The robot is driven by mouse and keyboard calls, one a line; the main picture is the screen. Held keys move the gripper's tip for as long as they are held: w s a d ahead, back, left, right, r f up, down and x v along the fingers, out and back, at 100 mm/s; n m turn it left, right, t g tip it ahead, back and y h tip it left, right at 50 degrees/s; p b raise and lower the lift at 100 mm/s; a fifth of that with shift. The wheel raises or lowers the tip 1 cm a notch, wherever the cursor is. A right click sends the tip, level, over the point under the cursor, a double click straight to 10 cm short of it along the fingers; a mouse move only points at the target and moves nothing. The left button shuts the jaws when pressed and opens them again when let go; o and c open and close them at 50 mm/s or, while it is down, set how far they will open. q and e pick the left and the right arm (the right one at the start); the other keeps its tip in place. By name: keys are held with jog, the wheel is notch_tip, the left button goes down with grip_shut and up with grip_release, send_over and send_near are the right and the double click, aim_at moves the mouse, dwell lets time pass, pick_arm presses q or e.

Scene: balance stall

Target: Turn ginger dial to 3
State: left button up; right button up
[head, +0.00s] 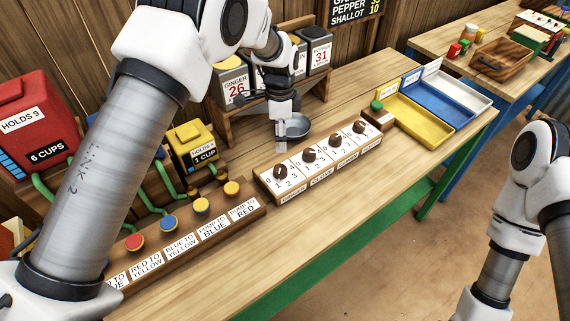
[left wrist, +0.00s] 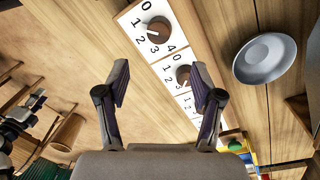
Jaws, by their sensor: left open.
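The dial panel (head: 318,169) is a long block with several brown knobs on white numbered faces. The ginger dial (head: 280,172) is the leftmost, above the GINGER label. In the left wrist view the ginger dial (left wrist: 158,30) is at the top; its white mark points to the side of 1 and 2, exact number unclear. A second dial (left wrist: 183,75) shows behind my right-hand finger there. My left gripper (head: 281,146) is above and behind the ginger dial, touching nothing visible. In the left wrist view my left gripper (left wrist: 160,85) is open and empty. My right gripper is out of view.
A grey bowl (head: 296,127) stands behind the panel. A row of pump buttons (head: 190,236) lies to the left. Yellow and blue trays (head: 421,121) are at the right. The scale shelf (head: 305,104) stands at the back. Bare wood (head: 262,243) lies in front.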

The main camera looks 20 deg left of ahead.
aim_at(281, 168)
pick_arm(q)
jog(key=f+b, duration=0.2)
jog(key=f, duration=0.1)
jog(key=shift+s, duration=0.4)
jog(key=shift+f, duration=0.15)
jog(key=shift+w+f, duration=0.15)
jog(key=shift+f, duration=0.15)
jog(key=f, duration=0.2)
jog(key=f+p, duration=0.1)
jog(key=f, duration=0.1)
jog(key=f+p, duration=0.1)
jog(key=f, duration=0.1)
jog(key=shift+s+f, duration=0.3)
jog(key=shift+f, duration=0.2)
jog(key=shift+d, duration=0.1)
jog(key=c, duration=1.2)
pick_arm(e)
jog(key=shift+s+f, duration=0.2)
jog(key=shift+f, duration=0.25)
